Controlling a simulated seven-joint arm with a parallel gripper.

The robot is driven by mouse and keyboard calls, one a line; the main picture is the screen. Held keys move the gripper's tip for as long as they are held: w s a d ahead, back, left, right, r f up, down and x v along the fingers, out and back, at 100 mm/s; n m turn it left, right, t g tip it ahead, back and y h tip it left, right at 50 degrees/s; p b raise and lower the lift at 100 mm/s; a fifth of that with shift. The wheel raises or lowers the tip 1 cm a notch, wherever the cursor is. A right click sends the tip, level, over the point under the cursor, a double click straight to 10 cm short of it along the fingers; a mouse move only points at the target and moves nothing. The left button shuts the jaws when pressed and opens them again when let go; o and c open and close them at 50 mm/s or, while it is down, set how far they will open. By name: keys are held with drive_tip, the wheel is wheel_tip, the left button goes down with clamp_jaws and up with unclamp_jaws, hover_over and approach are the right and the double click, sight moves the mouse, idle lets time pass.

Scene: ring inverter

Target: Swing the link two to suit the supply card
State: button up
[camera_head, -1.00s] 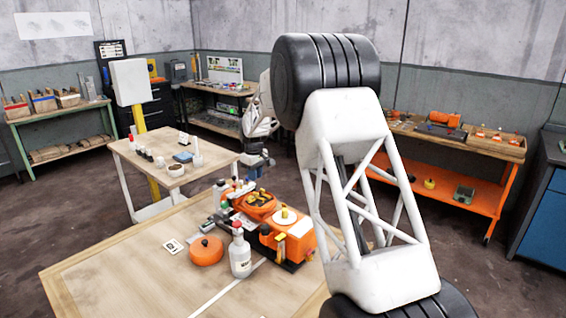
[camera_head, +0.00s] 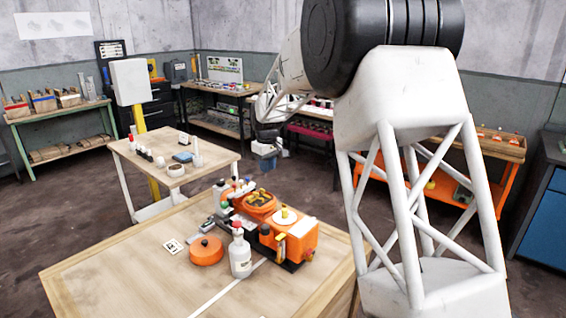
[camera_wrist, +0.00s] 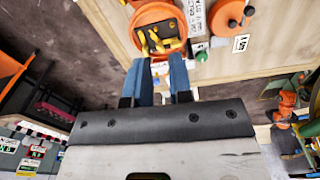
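An orange round terminal box (camera_head: 261,201) with yellow links in its dark inside is on the orange motor on the near table. In the wrist view the open box (camera_wrist: 157,12) is just beyond my fingertips. Several yellow links (camera_wrist: 160,40) show there; which is link two and how each lies I cannot tell. A small white card (camera_head: 173,246), likely the supply card, lies left of the round orange lid (camera_head: 206,250); it also shows in the wrist view (camera_wrist: 241,43), its print too small to read surely. My gripper (camera_wrist: 162,67) is open and empty, its blue fingers apart.
A white bottle with a red cap (camera_head: 240,254) stands in front of the motor. Small bottles (camera_head: 222,190) stand behind the box. The near table's left and front (camera_head: 110,275) are clear. A second table (camera_head: 205,155) stands behind.

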drive_tip(key=s+d+r+m, duration=0.1)
drive_tip(key=s+d+r, duration=0.3)
drive_tip(key=s, duration=0.6)
drive_tip(key=shift+s+d+r, duration=0.2)
drive_tip(key=shift+r, duration=0.85)
drive_tip(key=shift+c, duration=0.3)
